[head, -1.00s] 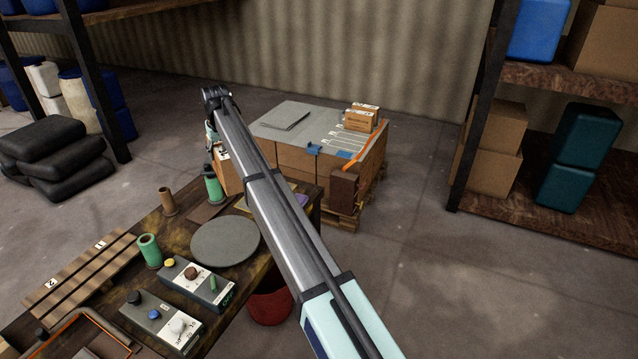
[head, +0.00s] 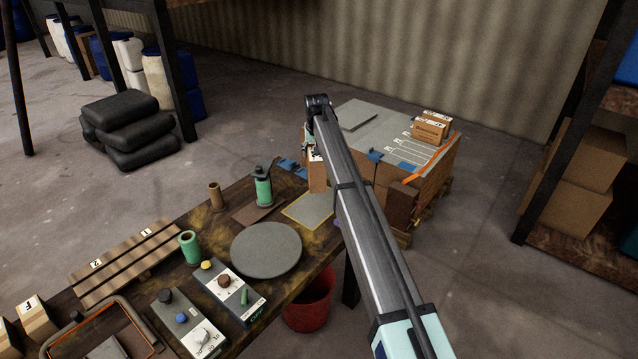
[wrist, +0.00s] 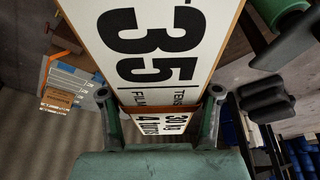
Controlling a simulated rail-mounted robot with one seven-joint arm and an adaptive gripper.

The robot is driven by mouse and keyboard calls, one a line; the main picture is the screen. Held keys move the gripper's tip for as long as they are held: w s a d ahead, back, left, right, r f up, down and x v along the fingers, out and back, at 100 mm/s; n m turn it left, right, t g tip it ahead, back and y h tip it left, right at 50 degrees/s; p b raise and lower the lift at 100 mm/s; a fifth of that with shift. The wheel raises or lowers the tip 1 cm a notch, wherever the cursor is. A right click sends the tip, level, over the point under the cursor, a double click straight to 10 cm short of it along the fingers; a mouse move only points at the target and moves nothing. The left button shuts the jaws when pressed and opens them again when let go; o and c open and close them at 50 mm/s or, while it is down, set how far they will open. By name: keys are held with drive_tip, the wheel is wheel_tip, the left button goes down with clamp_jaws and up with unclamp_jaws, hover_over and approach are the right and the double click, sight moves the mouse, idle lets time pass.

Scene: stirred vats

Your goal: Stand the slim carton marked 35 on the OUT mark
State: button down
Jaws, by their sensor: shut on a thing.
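The slim carton marked 35 (wrist: 158,45) fills the upper middle of the wrist view, with its white label facing the camera. My gripper (wrist: 163,118) is shut on it, one finger at each side. In the head view the brown carton (head: 318,178) shows upright beside my arm, at the bench's far right end. My gripper (head: 313,143) is mostly hidden there by the arm. A grey square with a yellow border (head: 308,210) lies on the bench just in front of the carton. I cannot read OUT on it. Whether the carton touches the bench is unclear.
A green spool on a stand (head: 263,190) is left of the carton. A grey round plate (head: 266,250) and control boxes (head: 228,290) are nearer. A loaded pallet (head: 400,195) with small boxes (head: 431,125) stands behind. A red bucket (head: 308,305) is below the bench edge.

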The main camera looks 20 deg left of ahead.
wheel_tip(320, 180, down, 14)
drive_tip(key=p, duration=0.4)
drive_tip(key=shift+d+f, duration=0.1)
drive_tip(key=shift+f, duration=0.15)
drive_tip(key=shift+c, duration=1.2)
unclamp_jaws()
drive_tip(key=shift+r, duration=0.15)
drive_tip(key=b+v, duration=0.3)
drive_tip(key=v, duration=0.9)
drive_tip(key=shift+b, duration=0.35)
